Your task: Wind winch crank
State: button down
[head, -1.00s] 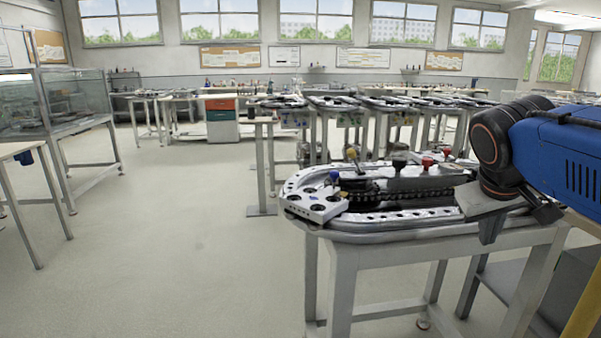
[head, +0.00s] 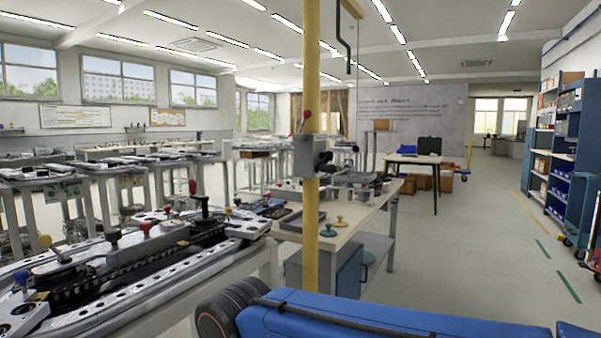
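A yellow post (head: 312,230) stands upright close in front of me in the head view. A grey box (head: 308,156) is fixed to it, with a short red-topped lever (head: 306,121) rising from it; I cannot tell for sure whether this is the winch. A black bent rod, shaped like a crank (head: 347,42), hangs near the yellow beam (head: 352,8) at the top of the post. My blue arm lies across the bottom edge, below and apart from the post. My gripper is out of the frame.
A track bench (head: 150,290) with several coloured knobs fills the lower left. A workbench (head: 372,213) with trays and green and yellow knobbed discs stands behind the post. Blue shelves (head: 566,150) line the right side. The floor (head: 480,235) between workbench and shelves is clear.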

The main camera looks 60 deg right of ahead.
aim_at(321, 167)
jog(key=z, duration=1.55)
